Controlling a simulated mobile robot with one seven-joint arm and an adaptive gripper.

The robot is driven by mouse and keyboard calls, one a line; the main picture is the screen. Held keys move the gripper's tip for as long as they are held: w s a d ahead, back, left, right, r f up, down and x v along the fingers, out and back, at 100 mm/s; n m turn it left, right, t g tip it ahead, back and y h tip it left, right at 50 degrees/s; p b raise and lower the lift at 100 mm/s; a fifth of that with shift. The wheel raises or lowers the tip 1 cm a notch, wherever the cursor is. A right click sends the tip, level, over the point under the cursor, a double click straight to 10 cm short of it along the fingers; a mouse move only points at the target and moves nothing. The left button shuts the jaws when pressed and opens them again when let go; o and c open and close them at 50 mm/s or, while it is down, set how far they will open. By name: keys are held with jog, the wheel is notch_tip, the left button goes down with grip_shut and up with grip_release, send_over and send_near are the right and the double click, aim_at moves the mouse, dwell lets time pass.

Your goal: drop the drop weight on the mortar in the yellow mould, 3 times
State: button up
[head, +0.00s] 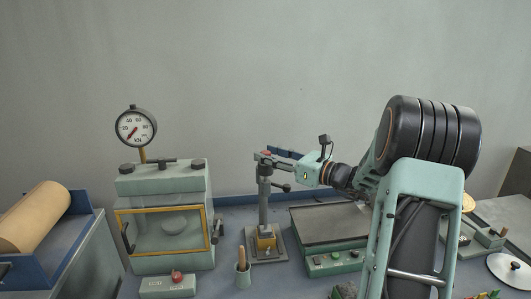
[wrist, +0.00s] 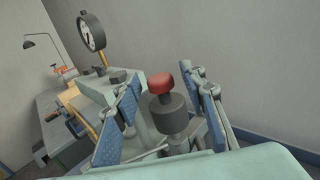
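The drop weight stand (head: 264,208) stands upright in the middle of the bench, with a small side handle. The yellow mould (head: 266,243) sits at its foot on a dark base plate (head: 277,256); the mortar inside cannot be made out. A red knob (wrist: 161,83) tops the dark drop weight (wrist: 168,113) in the wrist view. My gripper (head: 268,158) is at the top of the stand, reaching in from the right. In the wrist view its blue-padded fingers (wrist: 163,88) are open on either side of the knob and weight, with gaps showing at both sides.
A press (head: 163,178) with a dial gauge (head: 136,127) and yellow-framed door stands left of the stand. A cup with a tool (head: 243,274) and a red-button box (head: 168,285) are in front. A flat-topped machine (head: 327,222) stands close on the right.

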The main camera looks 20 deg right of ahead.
jog(key=shift+w+a, duration=0.4)
jog(key=shift+w, duration=0.2)
grip_shut()
